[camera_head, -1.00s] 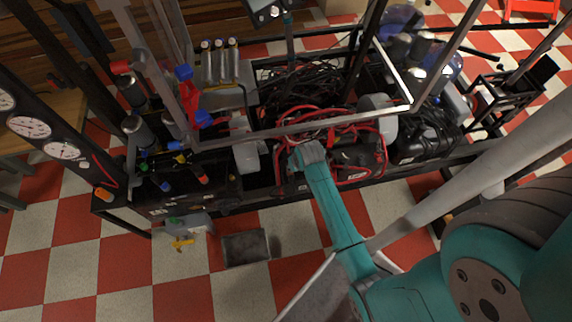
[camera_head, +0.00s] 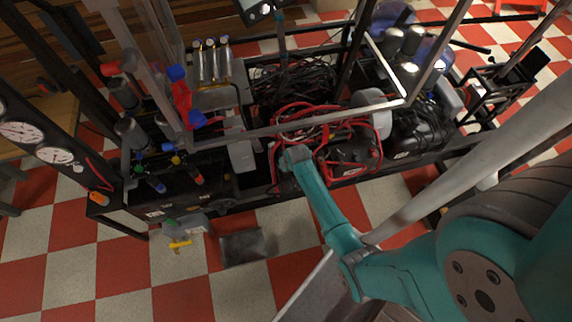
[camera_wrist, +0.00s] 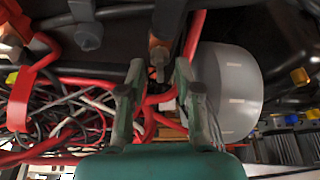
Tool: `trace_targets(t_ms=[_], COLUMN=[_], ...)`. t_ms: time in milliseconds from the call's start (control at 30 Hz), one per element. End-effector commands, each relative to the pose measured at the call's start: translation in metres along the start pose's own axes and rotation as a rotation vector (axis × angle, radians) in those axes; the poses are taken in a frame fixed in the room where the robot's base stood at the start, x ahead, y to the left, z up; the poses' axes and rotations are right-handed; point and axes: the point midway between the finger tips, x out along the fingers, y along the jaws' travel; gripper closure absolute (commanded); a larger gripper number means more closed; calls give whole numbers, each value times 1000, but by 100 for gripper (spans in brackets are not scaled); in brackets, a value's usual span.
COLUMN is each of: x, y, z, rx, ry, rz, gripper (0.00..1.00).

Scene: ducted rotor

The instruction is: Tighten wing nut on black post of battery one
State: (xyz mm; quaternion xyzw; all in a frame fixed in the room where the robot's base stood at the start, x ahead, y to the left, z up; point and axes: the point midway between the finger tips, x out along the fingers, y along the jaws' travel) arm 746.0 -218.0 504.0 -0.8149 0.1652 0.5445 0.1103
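In the wrist view, my gripper (camera_wrist: 159,82) has its two fingers apart. A small bolt-like post (camera_wrist: 158,62) with an orange-brown top shows between the fingertips, with visible gaps on both sides. A black cable or strap (camera_wrist: 169,18) runs at its top. I cannot tell whether this is the black post or make out a wing nut on it. In the head view, my gripper (camera_head: 296,157) is at the front side of the rack, beside a black battery-like box (camera_head: 352,152) wrapped in red cables. Its fingers are too small to read there.
A grey round-ended container (camera_wrist: 228,92) stands close right of the fingers. Red cables (camera_wrist: 60,85) and a grey bolt (camera_wrist: 88,36) lie left. The rack's metal bar (camera_head: 300,125) crosses beyond my gripper.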

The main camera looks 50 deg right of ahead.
Motion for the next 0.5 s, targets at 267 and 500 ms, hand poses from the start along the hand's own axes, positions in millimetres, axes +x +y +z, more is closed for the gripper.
trace_targets(t_ms=[267, 500], x=[0, 0], y=[0, 0], z=[0, 0], rx=[0, 11], ry=[0, 0], rz=[0, 4], gripper=[100, 100])
